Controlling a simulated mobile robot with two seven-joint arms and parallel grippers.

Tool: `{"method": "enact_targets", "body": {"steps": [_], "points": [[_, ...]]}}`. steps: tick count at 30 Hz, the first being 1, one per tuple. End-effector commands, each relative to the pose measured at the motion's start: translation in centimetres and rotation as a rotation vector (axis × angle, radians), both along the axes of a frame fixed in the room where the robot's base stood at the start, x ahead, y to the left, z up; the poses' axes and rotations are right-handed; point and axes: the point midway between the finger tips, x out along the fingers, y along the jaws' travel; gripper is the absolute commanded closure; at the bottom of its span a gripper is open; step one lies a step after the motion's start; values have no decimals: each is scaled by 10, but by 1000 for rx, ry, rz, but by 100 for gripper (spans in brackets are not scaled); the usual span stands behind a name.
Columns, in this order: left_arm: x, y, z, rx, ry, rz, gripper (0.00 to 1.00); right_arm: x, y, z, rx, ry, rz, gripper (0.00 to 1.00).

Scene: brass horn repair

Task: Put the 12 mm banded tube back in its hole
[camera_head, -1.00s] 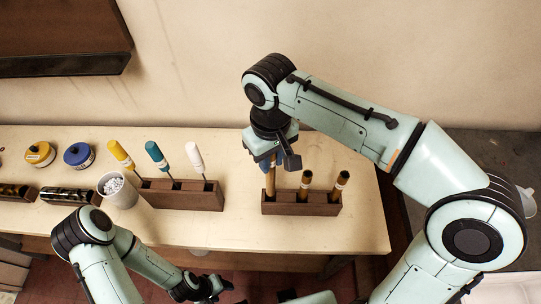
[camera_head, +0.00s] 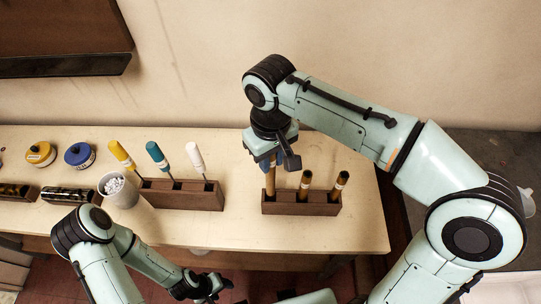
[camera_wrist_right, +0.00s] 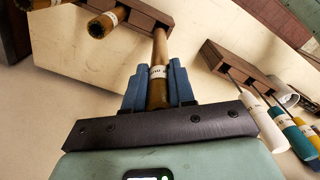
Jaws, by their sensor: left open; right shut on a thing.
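My right gripper (camera_head: 271,158) is shut on a brown tube (camera_head: 270,181) with a white band, above the left end of a dark wooden block (camera_head: 300,209). In the right wrist view, the blue fingers of the right gripper (camera_wrist_right: 158,88) grip the tube (camera_wrist_right: 160,48) around its white band, whose print I cannot read. The tube stands about upright and its lower end meets the block's left hole; how deep it sits is not clear. Two other banded tubes (camera_head: 305,184) (camera_head: 340,184) stand in the same block. My left gripper (camera_head: 207,288) is open and empty, low in front of the table.
A second wooden block (camera_head: 195,199) holds yellow, teal and white handled tools to the left. A white cup (camera_head: 122,196) of pale bits stands beside it. Yellow and blue round tins (camera_head: 79,155) lie further left. The table (camera_head: 355,225) is clear to the right of the tube block.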

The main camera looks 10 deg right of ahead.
Motion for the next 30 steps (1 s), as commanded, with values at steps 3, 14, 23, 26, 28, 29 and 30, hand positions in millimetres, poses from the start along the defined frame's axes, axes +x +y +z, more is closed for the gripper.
{"method": "enact_targets", "body": {"steps": [3,14,23,26,28,29,30], "points": [[1,0,2,-1,-2,-1,44,0,0,1,1,-2,0,100],[-1,0,-1,0,1,0,44,0,0,-3,0,0,0,100],[-5,0,-6,0,6,0,44,0,0,-11,0,1,0,100],[-6,0,-8,0,7,0,44,0,0,-13,0,1,0,100],[-7,0,-9,0,8,0,44,0,0,-15,0,1,0,100],[-8,0,-10,0,9,0,44,0,0,-16,0,1,0,100],[-8,0,-10,0,9,0,44,0,0,-17,0,1,0,100]]}}
